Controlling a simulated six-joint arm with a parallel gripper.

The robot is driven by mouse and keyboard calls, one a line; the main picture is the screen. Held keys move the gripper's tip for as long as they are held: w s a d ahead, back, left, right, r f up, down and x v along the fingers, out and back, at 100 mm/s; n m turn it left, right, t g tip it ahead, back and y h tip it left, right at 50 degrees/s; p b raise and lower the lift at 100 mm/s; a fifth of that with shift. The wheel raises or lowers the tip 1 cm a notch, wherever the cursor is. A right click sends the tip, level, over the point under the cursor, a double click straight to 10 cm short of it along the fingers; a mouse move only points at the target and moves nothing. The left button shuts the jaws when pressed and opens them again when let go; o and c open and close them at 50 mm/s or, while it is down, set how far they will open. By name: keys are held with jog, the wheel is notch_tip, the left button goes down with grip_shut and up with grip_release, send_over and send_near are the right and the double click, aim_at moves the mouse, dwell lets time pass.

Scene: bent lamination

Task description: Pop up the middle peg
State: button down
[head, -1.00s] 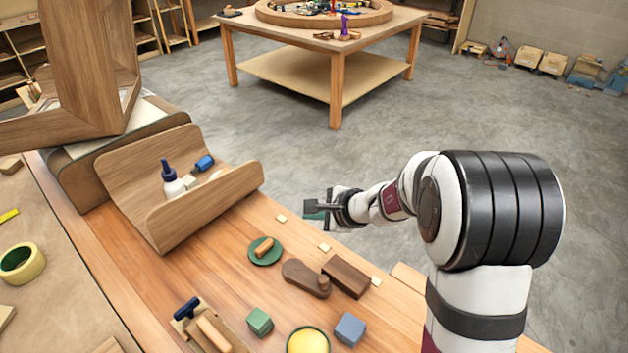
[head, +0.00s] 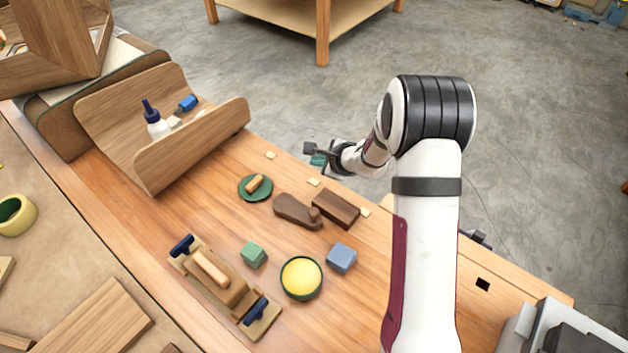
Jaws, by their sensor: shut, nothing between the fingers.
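Three small pale square pegs show near the bench's far edge, in a slanting row. The middle peg (head: 314,182) lies between the upper-left peg (head: 270,155) and the lower-right peg (head: 365,212). All three look about level with the bench top; their exact height is too small to tell. My gripper (head: 316,156) is shut and empty, just above the middle peg in the picture, around the bench's far edge. Its height over the bench is unclear. The middle peg is not covered by it.
A wooden bench (head: 200,225) carries a dark wood block (head: 336,208), a brown plane-shaped piece (head: 296,211), a green dish (head: 262,194), a blue block (head: 341,258), a green block (head: 253,254), a yellow bowl (head: 301,278), a clamped lamination (head: 222,285) and a curved wooden tray (head: 200,145).

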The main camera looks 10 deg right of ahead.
aim_at(318, 184)
jog(key=shift+f, duration=2.65)
jog(key=shift+f, duration=0.4)
jog(key=shift+f, duration=0.4)
dwell(0.3)
dwell(0.3)
jog(key=shift+r, duration=3.35)
